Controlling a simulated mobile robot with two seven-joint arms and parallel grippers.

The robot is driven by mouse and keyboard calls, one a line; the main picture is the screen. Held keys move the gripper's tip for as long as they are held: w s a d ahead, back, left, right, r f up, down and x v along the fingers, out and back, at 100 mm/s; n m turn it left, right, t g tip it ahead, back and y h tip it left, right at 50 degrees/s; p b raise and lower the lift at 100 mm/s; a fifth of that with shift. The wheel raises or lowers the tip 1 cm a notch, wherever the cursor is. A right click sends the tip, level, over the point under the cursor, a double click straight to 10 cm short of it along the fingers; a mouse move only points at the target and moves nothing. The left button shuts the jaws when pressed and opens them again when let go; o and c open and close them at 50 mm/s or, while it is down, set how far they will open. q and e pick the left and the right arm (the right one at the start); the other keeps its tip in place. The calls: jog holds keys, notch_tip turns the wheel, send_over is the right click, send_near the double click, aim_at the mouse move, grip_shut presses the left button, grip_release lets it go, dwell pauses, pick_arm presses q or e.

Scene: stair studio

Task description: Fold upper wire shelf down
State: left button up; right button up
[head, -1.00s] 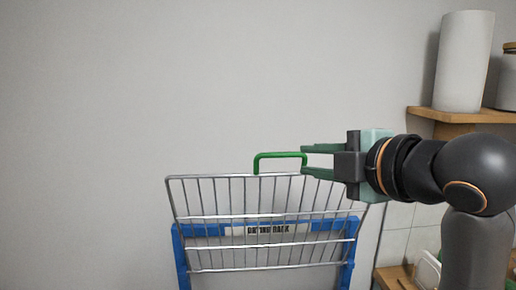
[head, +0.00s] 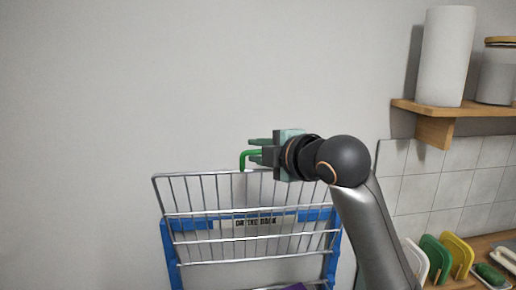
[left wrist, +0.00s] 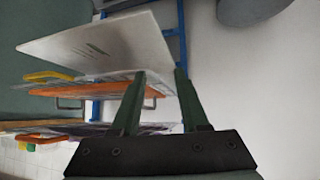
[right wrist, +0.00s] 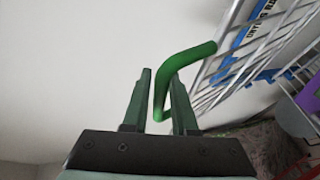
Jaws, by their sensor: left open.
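The upper wire shelf (head: 190,207) is a silver wire rack. It tilts up from a blue frame (head: 333,262) in front of the wall. A green handle (head: 243,160) stands on its top edge. My right gripper (head: 258,152) is at this handle. In the right wrist view the handle (right wrist: 192,56) passes between its two fingers (right wrist: 160,74). Whether they clamp it I cannot tell. My left gripper (left wrist: 160,74) shows only in the left wrist view, open, with nothing between its fingertips that I can see held.
A wooden wall shelf (head: 437,131) with a white roll (head: 446,55) and a jar (head: 497,72) is at right. Colored boards (head: 457,256) stand below it. In the left wrist view a pale panel (left wrist: 100,50) and an orange-edged tray (left wrist: 120,92) lie near the fingers.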

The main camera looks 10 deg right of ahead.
grip_shut()
dwell(1.5)
